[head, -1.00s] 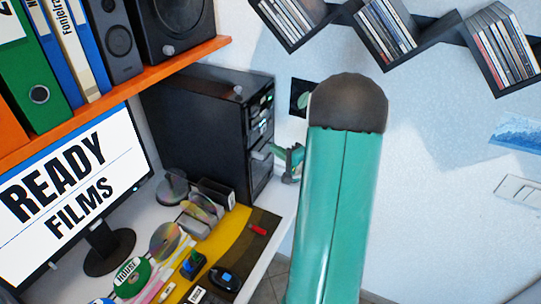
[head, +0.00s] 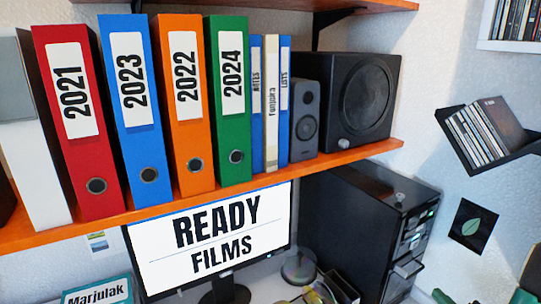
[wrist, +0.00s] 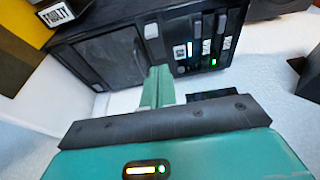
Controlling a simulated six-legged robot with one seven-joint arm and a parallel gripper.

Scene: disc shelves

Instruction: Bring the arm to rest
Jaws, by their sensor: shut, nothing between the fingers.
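My gripper (wrist: 158,88) shows in the wrist view as two green fingers pressed together, with nothing between them. It points toward the front of the black computer tower (wrist: 105,55), which has lit drive slots on its right part. In the head view the tower (head: 365,225) stands on the desk below the orange shelf. Only small green parts of my arm show at the bottom right edge of the head view, and most of the arm is out of frame there.
Binders, including a red one (head: 80,115), and a black speaker (head: 357,100) fill the orange shelf (head: 225,197). A monitor (head: 215,235) reading READY FILMS stands below. A tilted black disc rack (head: 480,150) hangs on the right wall.

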